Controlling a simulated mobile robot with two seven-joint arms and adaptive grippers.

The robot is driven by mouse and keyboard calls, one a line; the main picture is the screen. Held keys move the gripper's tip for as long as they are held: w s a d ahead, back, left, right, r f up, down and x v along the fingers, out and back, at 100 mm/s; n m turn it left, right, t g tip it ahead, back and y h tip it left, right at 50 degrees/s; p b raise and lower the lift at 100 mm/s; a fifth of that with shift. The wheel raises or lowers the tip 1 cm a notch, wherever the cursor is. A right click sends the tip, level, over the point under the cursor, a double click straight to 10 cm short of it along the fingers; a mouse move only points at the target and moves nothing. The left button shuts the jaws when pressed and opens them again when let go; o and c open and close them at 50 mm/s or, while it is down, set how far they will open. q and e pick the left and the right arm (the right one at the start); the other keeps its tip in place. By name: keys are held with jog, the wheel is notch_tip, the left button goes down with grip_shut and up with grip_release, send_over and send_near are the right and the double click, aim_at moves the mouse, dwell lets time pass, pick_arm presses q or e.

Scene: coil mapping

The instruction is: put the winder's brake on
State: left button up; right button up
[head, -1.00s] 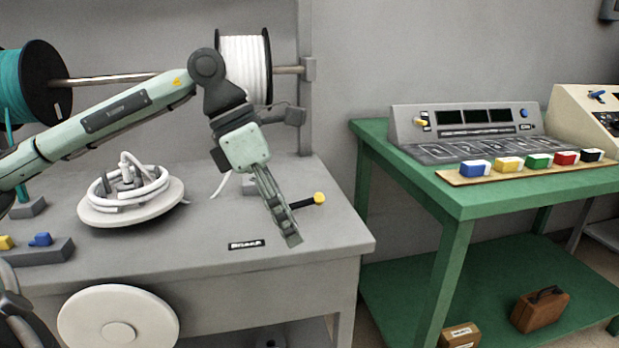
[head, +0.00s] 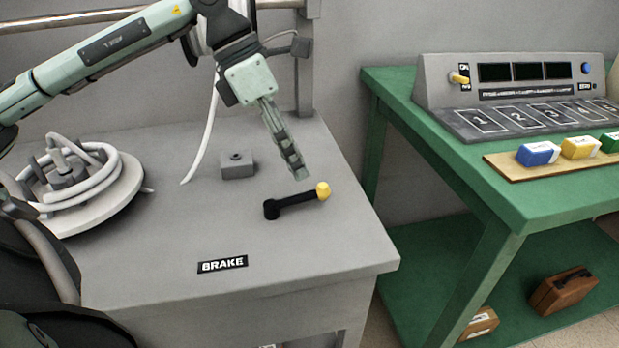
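The brake lever (head: 296,200) is a black arm with a yellow knob (head: 323,191), on the grey winder bench (head: 170,290). It points right from its pivot, slightly toward the back. A black BRAKE label (head: 222,264) lies in front of it. My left gripper (head: 300,176) points down, with its tips just behind and above the lever near the knob. A small gap shows between tips and lever. Its fingers look together with nothing between them. The winder's round plate with coiled white cable (head: 85,185) is at the left. My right gripper is not in view.
A small grey block (head: 238,164) and a hanging white cable (head: 208,135) are behind the lever. A green table (head: 490,180) with a grey console (head: 515,75) and coloured blocks stands at right, across a gap. The bench top in front of the lever is clear.

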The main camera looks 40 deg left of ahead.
aim_at(312, 191)
pick_arm(q)
jog(key=x, duration=0.5)
jog(key=shift+d+f, duration=0.15)
jog(key=shift+d, duration=0.05)
jog(key=shift+d+f, duration=0.15)
jog(key=shift+f, duration=0.25)
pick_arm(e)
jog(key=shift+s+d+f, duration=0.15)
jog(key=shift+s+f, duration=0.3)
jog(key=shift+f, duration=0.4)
pick_arm(q)
jog(key=shift+c, duration=0.2)
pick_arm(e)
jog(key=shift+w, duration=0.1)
pick_arm(q)
grip_shut()
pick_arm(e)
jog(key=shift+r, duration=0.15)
